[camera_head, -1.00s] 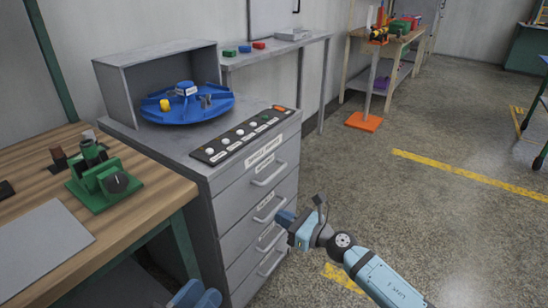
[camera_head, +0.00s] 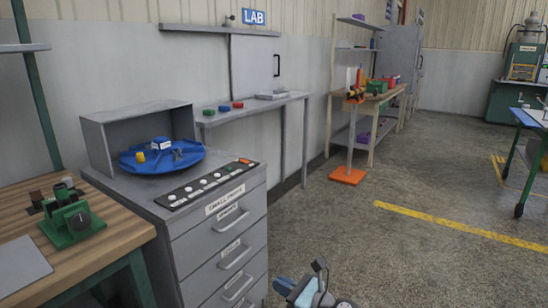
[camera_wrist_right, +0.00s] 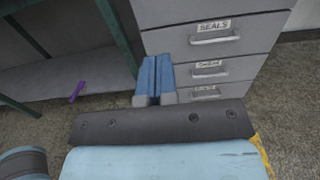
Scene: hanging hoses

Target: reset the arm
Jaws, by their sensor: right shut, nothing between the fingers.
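My right gripper (camera_head: 282,284) shows at the bottom of the head view, in front of the grey drawer cabinet (camera_head: 218,241) and to its right. In the right wrist view its two blue fingers (camera_wrist_right: 154,76) are together with nothing between them. They point toward the cabinet drawers (camera_wrist_right: 212,42), which are closed. I cannot tell the exact gap between the fingertips and the drawers. My left gripper does not show in the head view now.
A blue round tray (camera_head: 162,164) and a button strip (camera_head: 210,184) sit on the cabinet. A wooden bench (camera_head: 105,245) with a green vise (camera_head: 72,222) stands at the left.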

